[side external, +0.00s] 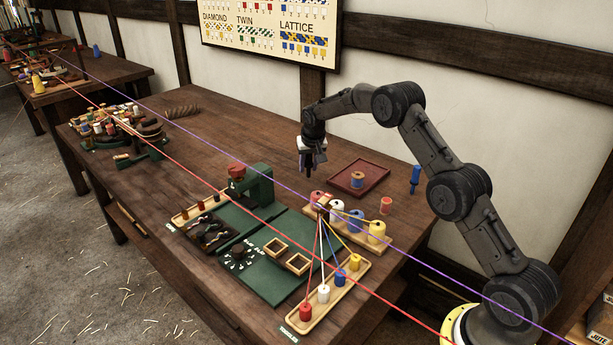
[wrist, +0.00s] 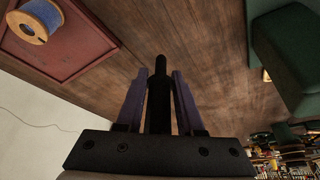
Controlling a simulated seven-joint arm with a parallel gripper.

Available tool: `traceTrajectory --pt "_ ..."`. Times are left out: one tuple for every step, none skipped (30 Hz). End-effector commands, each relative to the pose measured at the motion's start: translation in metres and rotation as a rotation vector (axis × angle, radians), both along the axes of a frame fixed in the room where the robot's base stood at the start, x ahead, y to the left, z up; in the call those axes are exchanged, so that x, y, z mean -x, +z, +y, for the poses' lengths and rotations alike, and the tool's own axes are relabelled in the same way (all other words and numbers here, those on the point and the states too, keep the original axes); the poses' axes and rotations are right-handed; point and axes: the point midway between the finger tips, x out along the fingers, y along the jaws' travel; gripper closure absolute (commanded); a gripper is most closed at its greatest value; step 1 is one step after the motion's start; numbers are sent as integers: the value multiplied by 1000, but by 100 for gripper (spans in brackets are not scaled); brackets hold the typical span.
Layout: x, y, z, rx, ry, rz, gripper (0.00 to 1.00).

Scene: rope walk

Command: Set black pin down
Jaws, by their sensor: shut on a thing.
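The black pin (wrist: 160,85) stands between the two fingers of my gripper (wrist: 160,74) in the wrist view, its rounded tip reaching past the fingertips. My gripper is shut on it. In the side external view my gripper (side external: 309,172) points down over the brown table (side external: 220,125), left of the red tray (side external: 358,178) and behind the green machine. The pin is too small and dark to tell from the fingers there. I cannot tell whether its lower end touches the table.
The red tray holds a wooden spool with blue thread (wrist: 36,18). A blue pin-like piece (side external: 415,178) stands to its right. The green machine (side external: 254,190) stands in front of my gripper. Red and purple cords (side external: 185,131) stretch across the table. The table's back middle is mostly clear.

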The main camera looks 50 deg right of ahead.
Motion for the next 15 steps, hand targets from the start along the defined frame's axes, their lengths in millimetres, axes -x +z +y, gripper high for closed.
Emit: traceTrajectory --pt "-4 -3 -2 1 -1 -3 100" --pt "-6 -5 -2 1 -1 -4 100" --pt "-7 -7 -3 1 -1 -4 100" --pt "-8 -8 -3 1 -1 -4 100" --pt "-9 -8 -3 1 -1 -4 100" --pt "-9 -9 -4 1 -1 -4 100" --pt "-10 -10 -4 1 -1 -4 100" --pt "-11 -12 -4 1 -1 -4 100" --pt "-13 -15 -5 1 -1 -4 100" --pt "-15 -17 -5 1 -1 -3 100" --pt "-14 -22 -5 0 -1 -1 100" --pt "-13 -28 -5 0 0 0 100" --pt "-13 -33 -5 0 0 0 100" --pt "-13 -37 -5 0 -1 -1 100" --pt "-13 -41 -5 0 -1 -2 100"
